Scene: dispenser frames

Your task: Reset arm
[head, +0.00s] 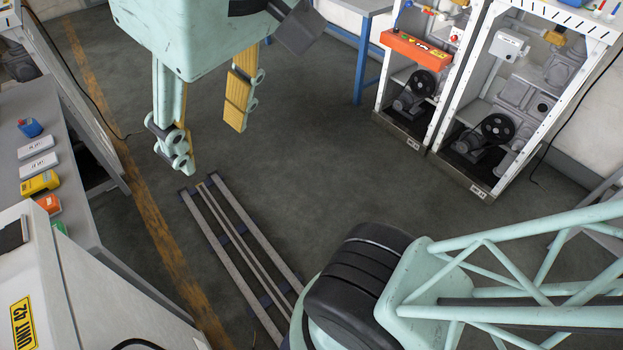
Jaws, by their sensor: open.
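My gripper (212,128) hangs from its pale green housing in the upper left of the head view. Its two fingers are spread wide apart, with yellow pads on their inner faces. Nothing is between them. The fingers point down over the dark floor, and no object touches them. My arm shows at the lower right as a pale green truss with a thick black joint. The upper part of the gripper housing is cut off by the top edge of the view.
Two white dispenser frames (437,115) stand at the upper right. An orange box (415,47) sits on one. A grey table (55,128) on the left holds several small boxes. A white cabinet (60,290) fills the lower left. Floor rails (240,255) run below. The middle floor is clear.

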